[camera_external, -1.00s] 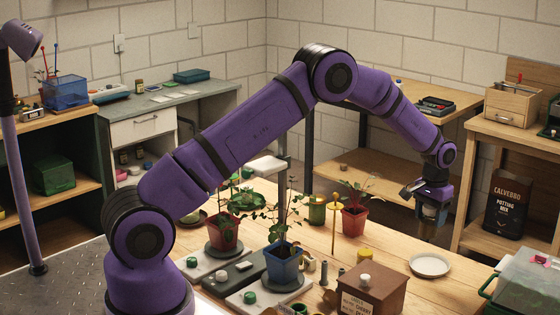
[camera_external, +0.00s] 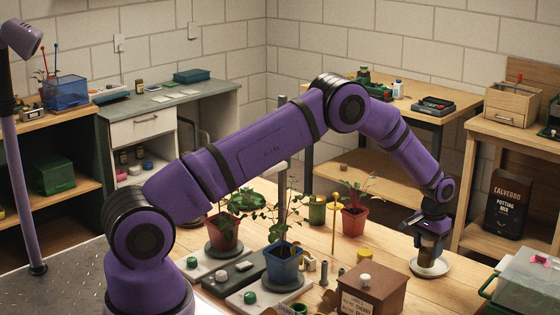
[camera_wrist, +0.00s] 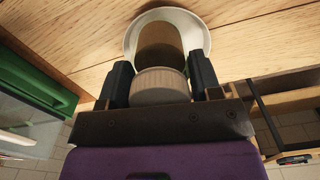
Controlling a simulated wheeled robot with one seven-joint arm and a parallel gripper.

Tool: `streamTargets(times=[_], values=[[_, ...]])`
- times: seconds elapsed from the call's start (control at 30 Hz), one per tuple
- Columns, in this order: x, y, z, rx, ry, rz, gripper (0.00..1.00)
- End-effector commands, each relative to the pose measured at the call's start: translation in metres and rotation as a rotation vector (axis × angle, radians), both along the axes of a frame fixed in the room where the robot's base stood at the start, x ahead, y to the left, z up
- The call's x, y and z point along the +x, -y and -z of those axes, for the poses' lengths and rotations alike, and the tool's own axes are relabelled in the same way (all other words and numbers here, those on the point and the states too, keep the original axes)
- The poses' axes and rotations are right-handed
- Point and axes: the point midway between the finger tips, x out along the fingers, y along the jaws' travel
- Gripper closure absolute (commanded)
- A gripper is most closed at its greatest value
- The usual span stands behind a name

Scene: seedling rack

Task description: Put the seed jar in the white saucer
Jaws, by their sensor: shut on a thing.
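My gripper (camera_external: 430,254) is at the far right end of the bench, directly over the white saucer (camera_external: 445,270). It is shut on the seed jar (camera_wrist: 160,84), whose pale ridged lid and brown body show between the two fingers in the wrist view. In the outside view the jar (camera_external: 427,257) is a dark shape between the fingers, low over the saucer. The saucer's rim (camera_wrist: 134,34) shows around the far end of the jar in the wrist view. I cannot tell whether the jar's base touches the saucer.
A brown wooden box (camera_external: 372,290) with a white knob stands left of the saucer. A clear bin with a green handle (camera_external: 515,285) is on the right. A red pot (camera_external: 354,220) and a blue pot (camera_external: 284,262) hold plants. Bare bench lies between the box and saucer.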

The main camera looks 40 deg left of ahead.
Motion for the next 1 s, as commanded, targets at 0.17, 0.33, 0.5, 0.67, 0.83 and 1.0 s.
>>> streamTargets(times=[0.17, 0.33, 0.5, 0.67, 0.83, 1.0], values=[[0.0, 0.0, -0.001, 0.0, 0.001, 0.0, 0.69], [0.0, 0.0, 0.003, 0.0, 0.001, 0.0, 0.69], [0.0, 0.0, 0.008, 0.0, 0.001, 0.0, 0.69], [0.0, 0.0, 0.01, 0.0, 0.001, 0.0, 0.35], [0.0, 0.0, 0.01, 0.0, 0.001, 0.0, 0.16], [0.0, 0.0, 0.01, 0.0, 0.001, 0.0, 0.16]])
